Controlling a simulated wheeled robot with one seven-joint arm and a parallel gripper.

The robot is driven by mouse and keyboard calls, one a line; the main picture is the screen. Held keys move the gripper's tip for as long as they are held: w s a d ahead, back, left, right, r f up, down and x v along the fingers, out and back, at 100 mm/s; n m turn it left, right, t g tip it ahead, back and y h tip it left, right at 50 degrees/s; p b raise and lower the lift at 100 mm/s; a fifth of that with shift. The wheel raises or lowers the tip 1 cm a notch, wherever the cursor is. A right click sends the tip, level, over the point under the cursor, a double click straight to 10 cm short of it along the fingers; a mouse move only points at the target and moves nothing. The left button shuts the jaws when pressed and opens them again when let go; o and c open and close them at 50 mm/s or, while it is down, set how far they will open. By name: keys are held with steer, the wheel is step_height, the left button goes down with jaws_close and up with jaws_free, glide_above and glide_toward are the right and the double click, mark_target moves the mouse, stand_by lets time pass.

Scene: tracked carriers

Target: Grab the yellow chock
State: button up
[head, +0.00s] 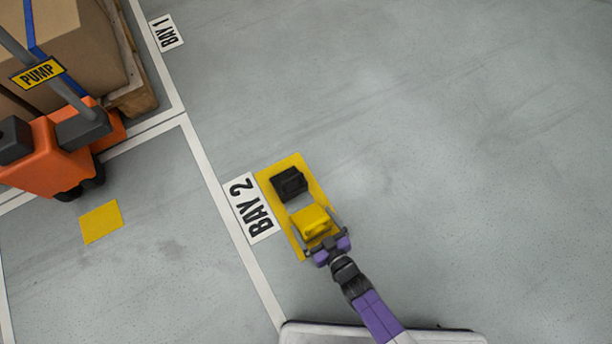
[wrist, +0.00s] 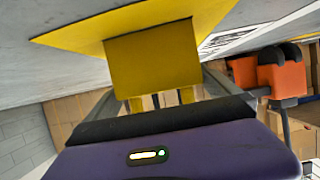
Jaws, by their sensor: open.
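The yellow chock (head: 311,219) sits on the lower part of a yellow floor mat (head: 267,178), beside the BAY 2 sign. In the wrist view the yellow chock (wrist: 155,62) is a block straight ahead, in the upper middle. My gripper (head: 316,226) is open, with its grey fingers reaching along either side of the chock. I cannot tell whether the fingers touch it. The chock's far side is hidden in the wrist view.
A black chock (head: 289,183) sits on the same mat, just beyond the yellow one. An orange pallet truck (head: 45,155) and a loaded pallet stand at the left. A bare yellow mat (head: 101,222) lies near the truck. The floor at the right is clear.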

steer(key=shift+w+a+f, duration=0.15)
steer(key=shift+w+f, duration=0.05)
steer(key=shift+w, duration=0.05)
steer(key=c, duration=1.6)
steer(key=shift+w+r, duration=0.1)
steer(key=shift+c, duration=0.4)
steer(key=shift+r, duration=0.15)
